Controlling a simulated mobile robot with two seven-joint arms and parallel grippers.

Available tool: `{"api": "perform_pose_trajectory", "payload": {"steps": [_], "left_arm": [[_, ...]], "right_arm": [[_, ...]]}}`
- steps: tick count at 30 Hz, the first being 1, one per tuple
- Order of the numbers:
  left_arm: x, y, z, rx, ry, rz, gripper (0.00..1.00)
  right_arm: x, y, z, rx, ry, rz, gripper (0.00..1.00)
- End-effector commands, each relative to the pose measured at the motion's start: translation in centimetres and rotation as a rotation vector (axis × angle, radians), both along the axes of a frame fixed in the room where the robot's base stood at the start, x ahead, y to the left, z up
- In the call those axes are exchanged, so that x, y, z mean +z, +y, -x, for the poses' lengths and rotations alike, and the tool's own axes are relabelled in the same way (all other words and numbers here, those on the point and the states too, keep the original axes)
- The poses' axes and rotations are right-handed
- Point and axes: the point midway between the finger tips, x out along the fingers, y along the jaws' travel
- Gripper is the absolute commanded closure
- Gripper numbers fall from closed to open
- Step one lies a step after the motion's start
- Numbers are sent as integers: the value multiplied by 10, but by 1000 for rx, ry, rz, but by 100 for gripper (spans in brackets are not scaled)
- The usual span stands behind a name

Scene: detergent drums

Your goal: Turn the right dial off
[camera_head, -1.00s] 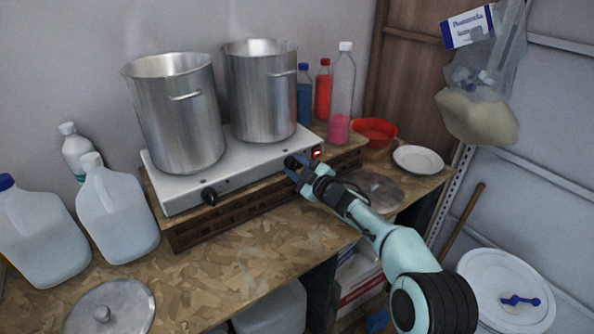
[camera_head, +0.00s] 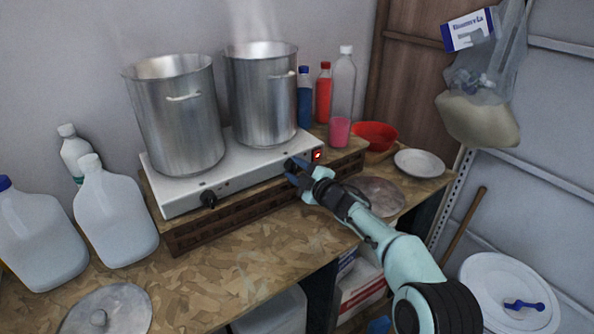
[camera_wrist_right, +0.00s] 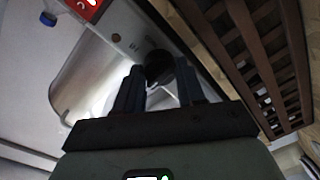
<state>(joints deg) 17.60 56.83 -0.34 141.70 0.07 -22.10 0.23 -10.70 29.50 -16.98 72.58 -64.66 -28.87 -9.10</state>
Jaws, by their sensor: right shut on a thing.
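The white two-burner hot plate (camera_head: 235,180) stands on a wooden slatted base on the counter. Its left dial (camera_head: 208,199) is black and free on the front face. The right dial (camera_wrist_right: 158,67) is black and shows between my fingertips in the right wrist view. My right gripper (camera_head: 294,168) is at the front right of the hot plate, shut on that dial and mostly hiding it in the head view. My left gripper is not in view.
Two steel pots (camera_head: 178,115) (camera_head: 262,95) stand on the hot plate; steam rises above the right one. Bottles, a pink cup (camera_head: 339,132), a red bowl (camera_head: 376,135) and a white plate (camera_head: 423,163) are to the right. Jugs (camera_head: 115,220) stand left. The front counter is mostly clear.

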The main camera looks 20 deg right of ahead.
Motion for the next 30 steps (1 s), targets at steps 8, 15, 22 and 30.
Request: {"api": "perform_pose_trajectory", "payload": {"steps": [8,15,22,30], "left_arm": [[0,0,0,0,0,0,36],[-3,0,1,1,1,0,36],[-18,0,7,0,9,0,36],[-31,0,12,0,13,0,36]], "right_arm": [[0,0,0,0,-1,2,36],[0,-3,5,0,0,0,36],[1,-17,41,-2,0,-2,36],[5,-38,96,-2,-2,-1,36]]}}
